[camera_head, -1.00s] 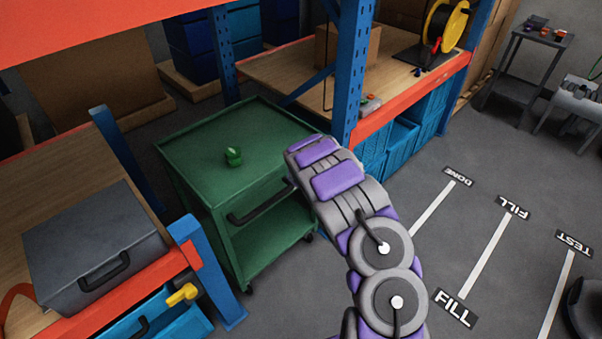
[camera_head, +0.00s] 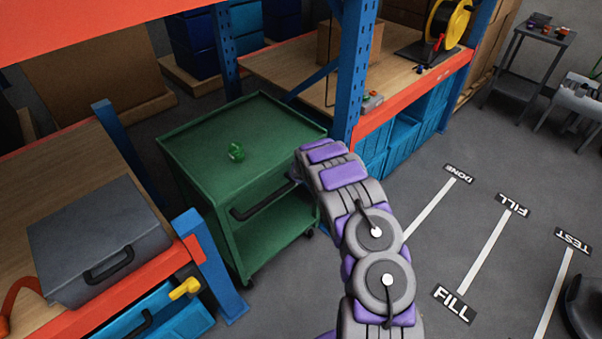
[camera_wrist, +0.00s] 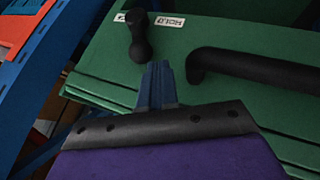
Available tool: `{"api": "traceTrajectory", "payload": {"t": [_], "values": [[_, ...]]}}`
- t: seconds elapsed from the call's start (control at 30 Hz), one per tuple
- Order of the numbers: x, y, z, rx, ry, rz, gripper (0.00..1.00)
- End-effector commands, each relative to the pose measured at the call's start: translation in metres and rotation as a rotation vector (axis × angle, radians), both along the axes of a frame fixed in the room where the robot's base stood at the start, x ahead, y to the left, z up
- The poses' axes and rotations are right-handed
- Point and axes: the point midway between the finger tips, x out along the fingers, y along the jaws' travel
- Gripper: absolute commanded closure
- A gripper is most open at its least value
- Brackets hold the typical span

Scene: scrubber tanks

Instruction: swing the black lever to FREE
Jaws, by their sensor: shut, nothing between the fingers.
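The black lever (camera_wrist: 139,38) is on the green cart (camera_wrist: 235,38), near its edge, in the wrist view. A white label (camera_wrist: 169,21) right of it reads HOLD, upside down. Another white label (camera_wrist: 120,17) left of it is partly covered by the lever and unreadable. My gripper (camera_wrist: 156,66) is shut and empty, with its blue fingertips just below the lever's near end; I cannot tell whether they touch. In the head view the cart (camera_head: 195,137) stands in the middle, and my arm hides the lever.
The cart's black handle (camera_wrist: 260,70) sticks out right of my fingers. A blue rack post (camera_head: 352,70) stands close behind my arm. A grey case (camera_head: 95,230) sits on the left bench.

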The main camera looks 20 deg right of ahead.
Motion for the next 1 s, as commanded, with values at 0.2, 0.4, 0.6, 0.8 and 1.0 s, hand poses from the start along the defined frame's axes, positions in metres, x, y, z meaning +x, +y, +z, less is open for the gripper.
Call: {"api": "traceTrajectory", "payload": {"t": [0.2,0.4,0.6,0.8,1.0], "values": [[0.012,-0.002,-0.011,0.005,-0.001,0.0,1.0],[0.02,-0.009,-0.023,-0.003,0.0,-0.003,1.0],[0.026,-0.012,-0.032,-0.004,0.0,-0.003,1.0],[0.029,-0.012,-0.038,0.0,0.0,-0.002,1.0],[0.03,-0.011,-0.041,0.001,0.002,-0.001,1.0]]}}
